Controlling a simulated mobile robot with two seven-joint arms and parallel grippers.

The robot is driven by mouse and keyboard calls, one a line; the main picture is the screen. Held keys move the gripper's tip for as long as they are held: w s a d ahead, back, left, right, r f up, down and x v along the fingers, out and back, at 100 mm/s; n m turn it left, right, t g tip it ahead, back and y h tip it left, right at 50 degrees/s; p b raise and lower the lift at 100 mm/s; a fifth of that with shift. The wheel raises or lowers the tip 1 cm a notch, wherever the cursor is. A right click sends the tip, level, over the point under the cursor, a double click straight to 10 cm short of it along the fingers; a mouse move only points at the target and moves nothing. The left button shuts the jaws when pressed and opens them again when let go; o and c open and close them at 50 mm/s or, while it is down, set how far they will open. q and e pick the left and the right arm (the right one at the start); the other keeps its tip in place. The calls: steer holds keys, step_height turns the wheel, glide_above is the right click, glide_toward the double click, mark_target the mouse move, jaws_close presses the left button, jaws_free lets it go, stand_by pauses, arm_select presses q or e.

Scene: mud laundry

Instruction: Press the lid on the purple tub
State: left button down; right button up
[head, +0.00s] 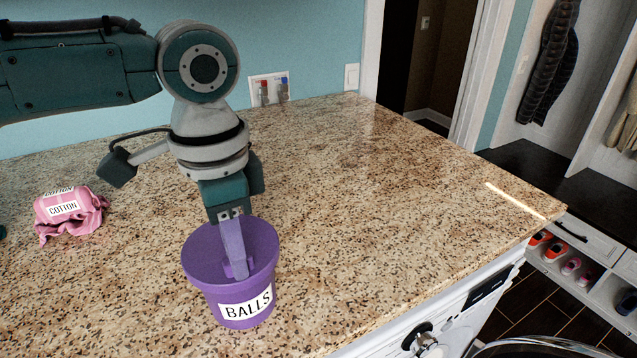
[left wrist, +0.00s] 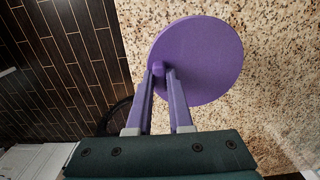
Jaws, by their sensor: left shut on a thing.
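The purple tub (head: 209,299), with a white label reading BALLS, stands upright on the counter. A round purple lid (left wrist: 207,58) with a small knob (left wrist: 158,70) shows in the left wrist view. My left gripper (head: 238,268) points down over the tub's mouth. In the left wrist view my left gripper (left wrist: 160,78) has its fingers shut on the lid's knob. The lid appears to be at the tub's mouth; I cannot tell whether it is fully seated. The tub is hidden in the left wrist view. My right gripper is not in view.
The speckled counter (head: 350,180) is clear to the right of the tub. The counter's front edge is close to the tub, above a white washing machine (head: 470,305). A shoe shelf (head: 585,270) stands at the right.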

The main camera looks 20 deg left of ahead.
arm_select(q)
steer(key=shift+f, duration=0.2)
stand_by(0.5)
steer(key=shift+c, duration=1.3)
jaws_free()
step_height(320, 180, up, 8)
steer(key=p, duration=0.9)
steer(key=shift+c, duration=0.2)
jaws_close()
